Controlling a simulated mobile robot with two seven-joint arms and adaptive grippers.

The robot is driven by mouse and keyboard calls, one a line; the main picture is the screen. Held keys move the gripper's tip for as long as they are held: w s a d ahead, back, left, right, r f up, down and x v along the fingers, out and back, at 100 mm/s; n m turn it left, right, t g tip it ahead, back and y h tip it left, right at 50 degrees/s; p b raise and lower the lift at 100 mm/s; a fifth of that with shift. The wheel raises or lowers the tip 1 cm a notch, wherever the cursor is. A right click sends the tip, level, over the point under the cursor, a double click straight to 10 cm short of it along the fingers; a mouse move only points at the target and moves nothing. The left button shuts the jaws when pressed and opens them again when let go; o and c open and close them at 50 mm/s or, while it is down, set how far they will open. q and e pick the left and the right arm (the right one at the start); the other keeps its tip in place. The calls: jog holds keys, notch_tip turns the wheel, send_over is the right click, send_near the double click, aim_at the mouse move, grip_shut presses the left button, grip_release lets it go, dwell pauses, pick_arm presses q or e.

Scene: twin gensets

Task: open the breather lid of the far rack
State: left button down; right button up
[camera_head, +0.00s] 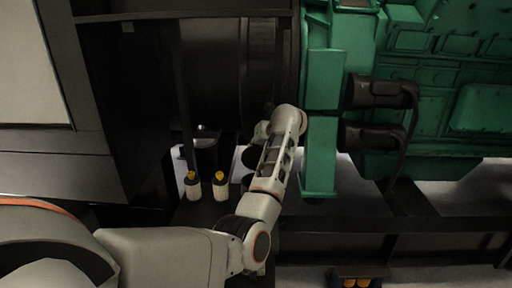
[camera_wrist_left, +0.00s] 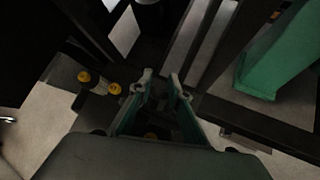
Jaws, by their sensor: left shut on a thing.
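My left gripper (camera_wrist_left: 159,84) shows in the wrist view with its two fingers a little apart, shut on a dark part (camera_wrist_left: 160,100) that I cannot clearly make out. I cannot tell for sure whether this is the breather lid. In the head view my left wrist hides most of the gripper, which is beside the green frame post (camera_head: 319,155). Two pale cylinders with yellow tops, one left (camera_head: 192,187) and one right (camera_head: 220,187), stand to the left of my wrist. My right gripper is not in view.
A green engine (camera_head: 450,100) with two dark cylinders (camera_head: 375,137) is at the right. A black base rail (camera_head: 400,225) runs below it. A dark cabinet (camera_head: 120,110) stands at the left.

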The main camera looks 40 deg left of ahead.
pick_arm(q)
jog(key=shift+d+f, duration=0.2)
jog(key=shift+f, duration=0.5)
jog(key=c, duration=2.1)
grip_release()
jog(key=shift+o, duration=1)
jog(key=shift+w+f, duration=0.1)
jog(key=shift+w, duration=0.05)
jog(key=shift+d+r, duration=0.1)
jog(key=shift+r, duration=0.15)
jog(key=w+d+r+p, duration=0.1)
jog(key=d+r+p, duration=0.2)
jog(key=r, duration=0.6)
jog(key=shift+w+p, duration=0.15)
jog(key=shift+p, duration=0.3)
jog(key=shift+d, duration=0.1)
